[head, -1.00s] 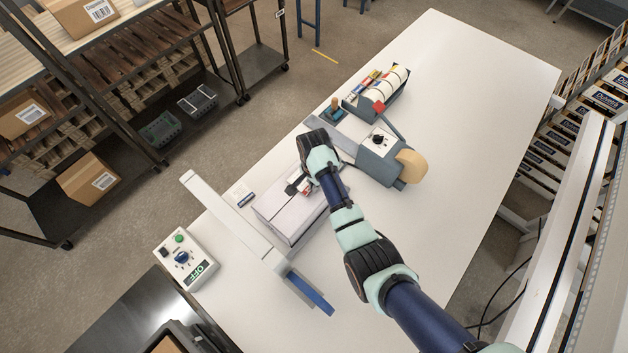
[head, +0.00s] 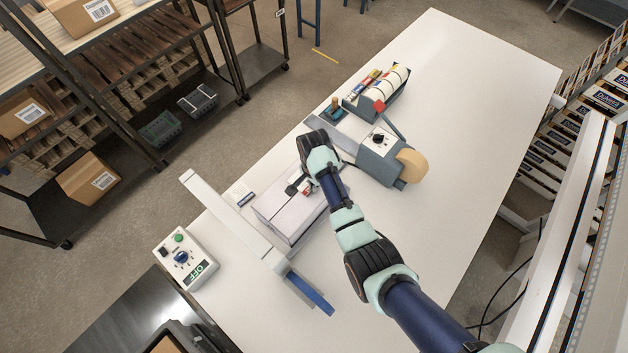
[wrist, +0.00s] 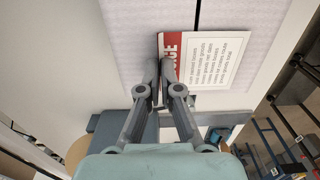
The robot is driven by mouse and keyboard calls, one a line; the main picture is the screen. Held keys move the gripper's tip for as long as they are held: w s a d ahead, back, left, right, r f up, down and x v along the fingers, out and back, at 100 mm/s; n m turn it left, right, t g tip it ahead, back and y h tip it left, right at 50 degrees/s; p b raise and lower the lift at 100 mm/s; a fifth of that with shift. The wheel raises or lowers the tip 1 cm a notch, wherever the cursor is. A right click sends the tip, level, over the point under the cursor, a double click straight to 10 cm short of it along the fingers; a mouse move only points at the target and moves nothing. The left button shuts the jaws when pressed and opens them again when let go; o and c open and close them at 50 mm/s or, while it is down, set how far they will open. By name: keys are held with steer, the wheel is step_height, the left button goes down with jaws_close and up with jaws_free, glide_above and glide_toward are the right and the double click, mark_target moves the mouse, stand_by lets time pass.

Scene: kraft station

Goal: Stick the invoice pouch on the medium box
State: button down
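The medium box (head: 283,208) is a pale, light-coloured box lying on the white table, with a dark seam along its top. It fills the upper part of the wrist view (wrist: 130,50). The invoice pouch (wrist: 215,62) is a white sheet with lines of text and a red header strip. It lies over the box top in the wrist view; whether it is flat against it I cannot tell. My gripper (wrist: 167,66) is shut on the pouch's red edge, its fingertips hiding part of the header. In the head view, my gripper (head: 298,188) is over the box's far end.
A grey tape machine (head: 380,158) with a tan roll stands right of the box. A bin of tape rolls (head: 378,95) is behind it. A white bar with a blue end (head: 235,225) crosses left of the box. A control box (head: 187,258) sits at the table's left.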

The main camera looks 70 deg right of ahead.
steer(key=shift+f, duration=0.1)
steer(key=c, duration=1.2)
jaws_free()
steer(key=shift+c, duration=0.2)
step_height(320, 180, up, 2)
steer(key=p, duration=0.2)
steer(key=shift+r+p, duration=0.25)
steer(key=shift+p, duration=0.05)
steer(key=shift+r, duration=1)
